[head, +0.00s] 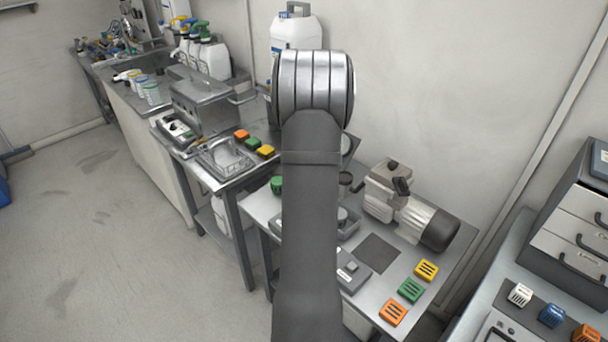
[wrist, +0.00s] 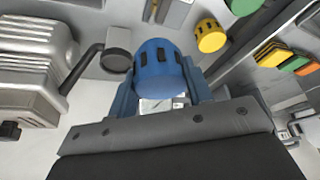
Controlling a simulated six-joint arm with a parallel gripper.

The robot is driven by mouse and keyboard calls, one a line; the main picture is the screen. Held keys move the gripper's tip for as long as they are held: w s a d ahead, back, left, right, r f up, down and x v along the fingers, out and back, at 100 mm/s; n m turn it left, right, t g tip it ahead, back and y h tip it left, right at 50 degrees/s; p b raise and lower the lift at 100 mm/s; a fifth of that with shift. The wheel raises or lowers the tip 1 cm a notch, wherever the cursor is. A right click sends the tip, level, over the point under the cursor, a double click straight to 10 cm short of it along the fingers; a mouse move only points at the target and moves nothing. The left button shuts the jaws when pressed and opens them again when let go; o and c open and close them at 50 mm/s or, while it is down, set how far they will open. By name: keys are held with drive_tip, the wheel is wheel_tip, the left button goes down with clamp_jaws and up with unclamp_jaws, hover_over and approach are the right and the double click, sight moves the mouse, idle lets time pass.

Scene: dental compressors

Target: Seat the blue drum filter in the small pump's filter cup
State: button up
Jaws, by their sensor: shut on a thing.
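In the wrist view my gripper (wrist: 161,88) is shut on the blue drum filter (wrist: 160,66), a ribbed blue cylinder with dark slots around its upper side. A finger presses each side of it. In the head view my arm hides my gripper and the held filter. A pump with a silver and black motor (head: 430,222) stands on the bench there.
In the head view yellow, green and orange slotted blocks (head: 411,290) lie at the bench's front right. A dark mat (head: 377,253) beside the pump is bare.

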drive_tip(key=w+d+r, duration=0.2)
drive_tip(key=w+d, duration=0.1)
drive_tip(key=d, duration=0.7)
drive_tip(key=shift+w+f, duration=0.2)
drive_tip(key=shift+f, duration=2.75)
drive_tip(key=shift+f, duration=0.65)
drive_tip(key=o, duration=0.7)
drive_tip(key=shift+r, duration=0.15)
drive_tip(key=shift+v, duration=5.4)
drive_tip(key=shift+s, duration=0.1)
drive_tip(key=shift+x, duration=4.45)
